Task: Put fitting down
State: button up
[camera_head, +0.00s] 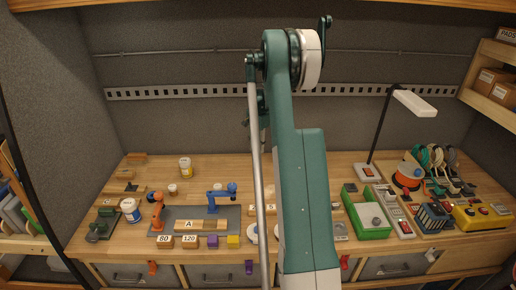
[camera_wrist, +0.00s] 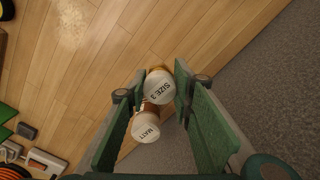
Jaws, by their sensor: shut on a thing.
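My gripper (camera_wrist: 160,82) shows in the wrist view, with its green fingers on both sides of a round piece with a white top marked SIZE 3 (camera_wrist: 160,90) and an amber-brown body. The fingertip pads are closed on this piece. Whether it is the fitting, I cannot tell. A second white-topped piece marked MATT (camera_wrist: 146,132) shows just below it, overlapping it in the picture. Whether the two touch is unclear. In the head view my arm hides the gripper and what it holds.
A green box (camera_head: 368,221), a lamp (camera_head: 413,101) and cord reels (camera_head: 438,157) stand to the right. The back left has some bare wood.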

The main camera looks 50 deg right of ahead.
jog(key=shift+a, duration=0.1)
jog(key=s+a, duration=0.4)
jog(key=a, duration=0.5)
jog(key=s+a+n, duration=0.1)
jog(key=s+a, duration=0.3)
jog(key=a, duration=0.6)
jog(key=shift+s+a, duration=0.25)
jog(key=shift+a, duration=0.05)
jog(key=shift+r, duration=0.1)
send_over(243, 193)
jog(key=shift+f+p, duration=0.3)
jog(key=shift+f, duration=2.6)
jog(key=shift+f, duration=2.1)
jog(key=shift+f, duration=0.1)
